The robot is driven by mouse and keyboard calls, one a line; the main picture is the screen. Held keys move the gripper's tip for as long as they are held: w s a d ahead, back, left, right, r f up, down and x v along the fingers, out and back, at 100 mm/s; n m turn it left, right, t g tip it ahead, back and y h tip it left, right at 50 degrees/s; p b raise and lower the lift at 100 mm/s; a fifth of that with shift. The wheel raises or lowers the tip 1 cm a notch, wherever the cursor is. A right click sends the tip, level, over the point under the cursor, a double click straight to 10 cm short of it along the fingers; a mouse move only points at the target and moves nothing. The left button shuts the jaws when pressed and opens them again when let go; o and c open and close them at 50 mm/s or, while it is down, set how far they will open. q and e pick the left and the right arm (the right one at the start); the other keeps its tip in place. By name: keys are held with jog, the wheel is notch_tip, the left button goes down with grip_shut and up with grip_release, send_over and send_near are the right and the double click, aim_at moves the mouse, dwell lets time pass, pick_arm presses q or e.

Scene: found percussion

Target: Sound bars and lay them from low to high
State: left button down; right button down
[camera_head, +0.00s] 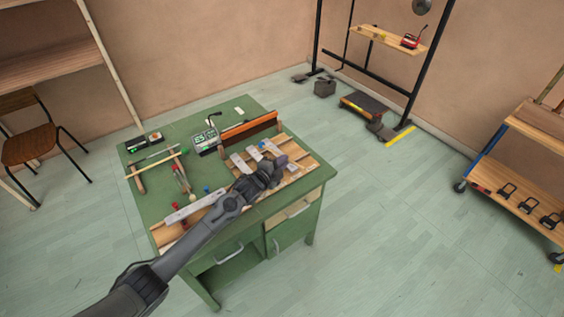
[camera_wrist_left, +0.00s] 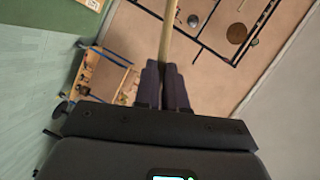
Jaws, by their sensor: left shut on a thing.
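Several pale metal bars lie on the green workbench (camera_head: 152,205). A long one (camera_head: 196,207) lies at the front left on a wooden board (camera_head: 165,236). Shorter bars (camera_head: 240,163) (camera_head: 255,153) (camera_head: 272,148) lie side by side on a slatted wooden board (camera_head: 303,162) at the right. My left gripper (camera_head: 275,162) is over this right board, and its arm crosses the bench front. In the left wrist view the gripper (camera_wrist_left: 166,72) is shut on a thin wooden stick (camera_wrist_left: 169,30); its far end is out of frame. My right gripper is not in view.
A meter with a lit display (camera_head: 205,140) and an orange-brown long block (camera_head: 249,128) stand at the back. Small red pieces (camera_head: 175,206) lie near the long bar. A cart (camera_head: 520,170) stands apart.

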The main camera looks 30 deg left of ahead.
pick_arm(q)
notch_tip(320, 180, down, 6)
jog(key=a+n+g+b, duration=0.1)
jog(key=a+b, duration=0.1)
jog(key=b, duration=0.1)
notch_tip(320, 180, up, 7)
jog(key=p, duration=0.5)
jog(key=shift+w+d+n+h+p, duration=0.25)
jog(key=shift+w+n+h+p, duration=0.05)
jog(key=shift+w, duration=0.15)
jog(key=shift+f, duration=0.1)
